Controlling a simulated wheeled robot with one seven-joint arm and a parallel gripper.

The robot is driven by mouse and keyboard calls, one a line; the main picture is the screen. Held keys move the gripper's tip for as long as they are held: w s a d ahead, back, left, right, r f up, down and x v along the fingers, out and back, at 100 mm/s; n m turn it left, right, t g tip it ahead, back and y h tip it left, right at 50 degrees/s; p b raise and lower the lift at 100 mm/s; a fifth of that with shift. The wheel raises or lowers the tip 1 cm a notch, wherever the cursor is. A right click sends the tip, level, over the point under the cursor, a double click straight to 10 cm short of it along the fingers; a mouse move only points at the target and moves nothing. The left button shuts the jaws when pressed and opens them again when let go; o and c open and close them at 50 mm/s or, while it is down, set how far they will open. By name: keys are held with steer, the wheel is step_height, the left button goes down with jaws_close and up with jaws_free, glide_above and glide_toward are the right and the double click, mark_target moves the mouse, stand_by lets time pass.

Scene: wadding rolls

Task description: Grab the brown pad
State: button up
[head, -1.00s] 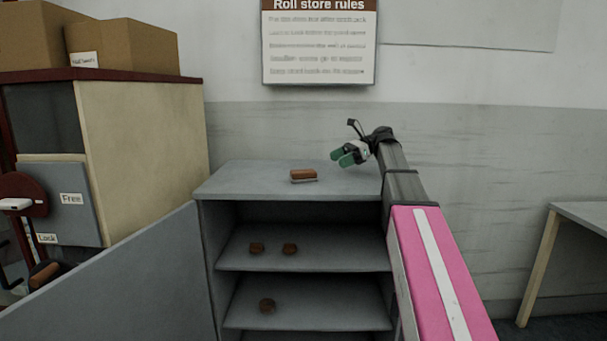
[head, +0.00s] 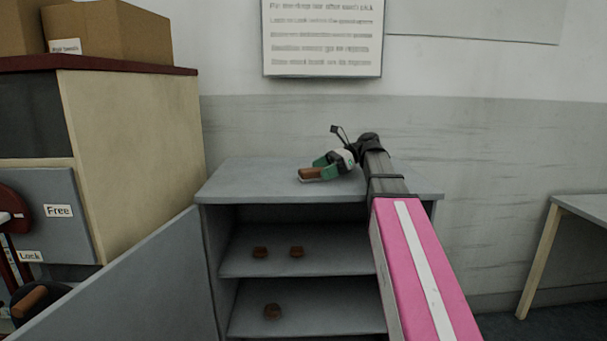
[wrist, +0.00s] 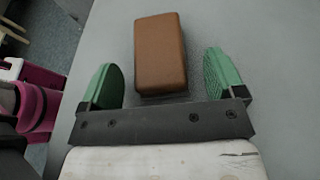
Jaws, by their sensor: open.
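The brown pad (head: 312,173) is a small block lying on the grey top of the shelf unit (head: 250,183). In the wrist view the brown pad (wrist: 160,52) lies lengthwise ahead of my gripper (wrist: 163,82), its near end between the two green fingertips. My gripper (head: 328,168) is open, with a visible gap on each side of the pad. In the head view the green fingers overlap the right part of the pad. Whether the fingers are low enough to straddle it is hard to tell.
Brown rolls (head: 260,252) sit on the shelves below the top. A grey panel (head: 130,285) stands at the left, beside a cabinet (head: 135,140) carrying cardboard boxes (head: 115,32). A table (head: 585,208) is at the right. The shelf top around the pad is clear.

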steer(key=shift+a, duration=0.15)
steer(key=c, duration=1)
